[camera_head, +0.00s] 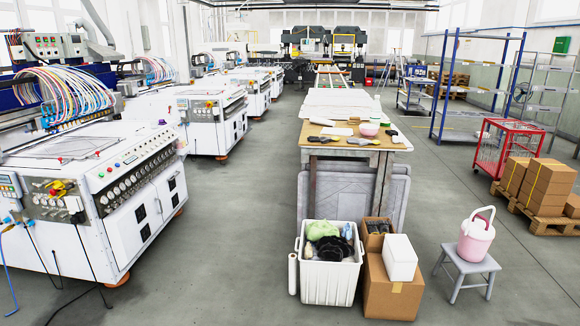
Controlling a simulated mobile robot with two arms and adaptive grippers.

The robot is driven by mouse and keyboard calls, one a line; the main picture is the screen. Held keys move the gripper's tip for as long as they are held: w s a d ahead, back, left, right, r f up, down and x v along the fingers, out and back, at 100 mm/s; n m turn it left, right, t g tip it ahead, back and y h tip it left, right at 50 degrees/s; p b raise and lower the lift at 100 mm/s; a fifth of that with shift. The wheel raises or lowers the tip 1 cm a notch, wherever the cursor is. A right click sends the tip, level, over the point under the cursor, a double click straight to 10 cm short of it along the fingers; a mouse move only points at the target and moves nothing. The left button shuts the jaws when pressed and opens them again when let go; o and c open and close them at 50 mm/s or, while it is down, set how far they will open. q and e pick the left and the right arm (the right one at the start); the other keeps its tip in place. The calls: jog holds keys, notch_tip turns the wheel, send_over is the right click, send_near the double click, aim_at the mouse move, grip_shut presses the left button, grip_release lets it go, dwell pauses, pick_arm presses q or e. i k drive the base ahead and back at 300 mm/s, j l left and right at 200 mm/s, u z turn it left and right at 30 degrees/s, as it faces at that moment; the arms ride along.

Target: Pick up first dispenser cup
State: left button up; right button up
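No object that I can clearly tell as a dispenser cup shows in the head view. A light pink lidded bucket with a raised handle (476,238) stands on a grey stool (468,269) at the right. Neither of my grippers is in view.
A white printing machine (90,175) with hoses fills the left. A white bin of waste (328,282) and cardboard boxes (392,291) stand before the worktable. A red wire cage (508,146) and pallet boxes (548,187) are right. Floor between machine and table is clear.

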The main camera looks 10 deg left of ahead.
aim_at(153, 124)
jog(key=i+j+u, duration=0.45)
jog(key=i, duration=0.4)
jog(key=i+u, duration=0.5)
jog(key=i, duration=0.35)
jog(key=i+l+u, duration=0.45)
jog(key=i, duration=0.4)
jog(key=i+z, duration=0.15)
jog(key=i, duration=0.3)
jog(key=i+z, duration=0.15)
jog(key=i, duration=0.35)
jog(key=i+z, duration=0.2)
jog(key=i, duration=0.25)
jog(key=i+j+z, duration=0.15)
jog(key=i, duration=0.3)
jog(key=i+j+z, duration=0.15)
jog(key=i, duration=0.35)
jog(key=j, duration=0.1)
